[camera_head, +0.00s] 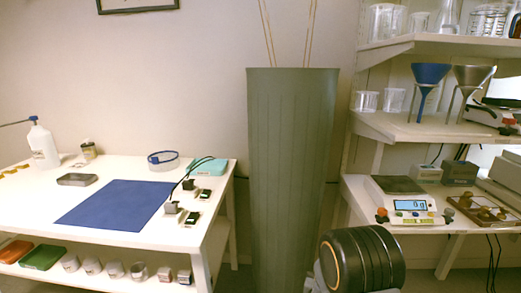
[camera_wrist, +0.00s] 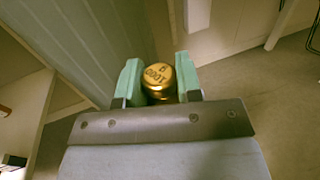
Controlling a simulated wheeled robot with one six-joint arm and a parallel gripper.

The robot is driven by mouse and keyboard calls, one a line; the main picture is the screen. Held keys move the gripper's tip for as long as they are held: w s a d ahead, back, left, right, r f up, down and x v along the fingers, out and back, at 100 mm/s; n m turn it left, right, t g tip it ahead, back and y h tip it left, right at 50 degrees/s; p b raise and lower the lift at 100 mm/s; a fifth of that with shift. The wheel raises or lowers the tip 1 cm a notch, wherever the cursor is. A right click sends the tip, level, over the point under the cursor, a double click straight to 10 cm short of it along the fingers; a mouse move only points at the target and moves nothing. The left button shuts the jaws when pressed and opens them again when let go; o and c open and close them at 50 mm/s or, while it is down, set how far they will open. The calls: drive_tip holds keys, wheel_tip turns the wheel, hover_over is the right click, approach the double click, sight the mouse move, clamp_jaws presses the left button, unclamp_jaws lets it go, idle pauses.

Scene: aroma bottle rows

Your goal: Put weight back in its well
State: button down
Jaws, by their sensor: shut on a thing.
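A brass weight (camera_wrist: 159,75) with "1000 g" marked on its top shows in the wrist view. My gripper (camera_wrist: 159,84) is shut on it, with one green finger on each side. The weight's lower part is hidden. In the head view, a brown wooden block (camera_head: 486,212) with brass pieces lies on the bench at the far right. Its wells are too small to make out clearly. The gripper and weight are not seen in the head view.
A scale (camera_head: 412,207) with a lit display stands left of the block on the right bench (camera_head: 447,223). A shelf (camera_head: 430,128) with funnels hangs above. A green-grey column (camera_head: 290,170) stands between this bench and the left table (camera_head: 219,176), which holds a blue mat (camera_head: 117,204).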

drive_tip(key=a+r+p, duration=0.1)
drive_tip(key=r+p, duration=1.4)
drive_tip(key=r, duration=0.2)
drive_tip(key=a+r+n+y+p, duration=0.1)
drive_tip(key=a+r+p, duration=0.1)
drive_tip(key=r+p, duration=1.3)
wheel_tip(320, 180, up, 3)
drive_tip(key=shift+a+r+t+y, duration=0.1)
drive_tip(key=shift+a+t+y, duration=0.2)
drive_tip(key=shift+d, duration=0.1)
